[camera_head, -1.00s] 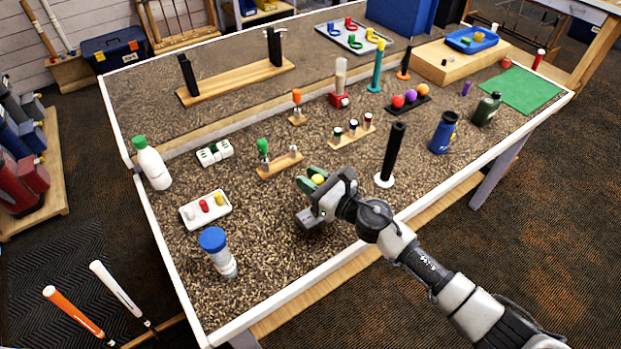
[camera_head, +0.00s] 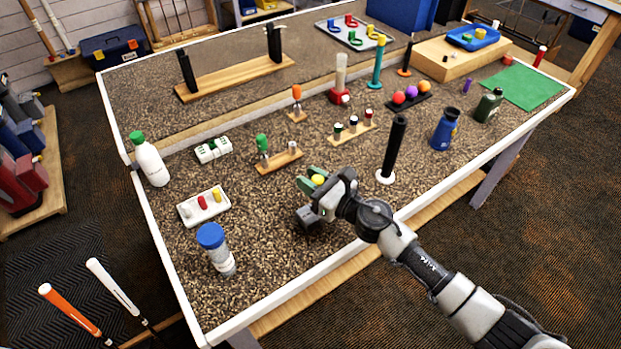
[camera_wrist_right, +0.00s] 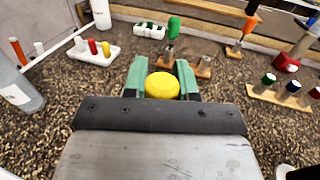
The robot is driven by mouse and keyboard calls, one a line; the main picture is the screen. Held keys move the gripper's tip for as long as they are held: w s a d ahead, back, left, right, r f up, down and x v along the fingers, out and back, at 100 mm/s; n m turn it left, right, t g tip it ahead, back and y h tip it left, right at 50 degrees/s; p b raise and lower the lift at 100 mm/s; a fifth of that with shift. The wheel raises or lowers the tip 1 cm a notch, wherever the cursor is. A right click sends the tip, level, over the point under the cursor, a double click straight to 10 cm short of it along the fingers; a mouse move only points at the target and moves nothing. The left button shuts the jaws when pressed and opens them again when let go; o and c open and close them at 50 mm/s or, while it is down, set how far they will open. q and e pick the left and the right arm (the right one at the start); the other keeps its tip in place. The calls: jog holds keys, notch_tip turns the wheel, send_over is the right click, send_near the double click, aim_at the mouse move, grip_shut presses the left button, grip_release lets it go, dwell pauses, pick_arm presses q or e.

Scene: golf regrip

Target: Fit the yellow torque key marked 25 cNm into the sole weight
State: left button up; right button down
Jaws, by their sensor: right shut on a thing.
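My right gripper (camera_head: 313,181) is low over the near middle of the bench. Its green fingers are shut on a yellow, round-topped piece, the yellow key (camera_head: 318,180). In the right wrist view the yellow key (camera_wrist_right: 162,86) sits between the fingertips, its top showing. Its lower part is hidden, and I cannot read any 25 cNm marking. Beyond the fingers stands a wooden rack (camera_head: 281,164) with a green-handled tool (camera_head: 262,144) and a short post. I cannot make out the sole weight in either view. My left gripper is not in view.
A white tray (camera_head: 190,221) with small coloured plugs and a blue-lidded jar (camera_head: 220,258) stand left of the gripper. A black upright grip (camera_head: 394,148) stands to its right. A wooden rack of capped pieces (camera_head: 366,128) is behind. Bare bench lies between jar and gripper.

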jog(key=shift+f, duration=0.2)
jog(key=c, duration=0.8)
grip_release()
jog(key=b+v, duration=0.2)
jog(key=v, duration=0.8)
jog(key=shift+s+d, duration=0.25)
jog(key=shift+d, duration=0.05)
jog(key=shift+r, duration=0.1)
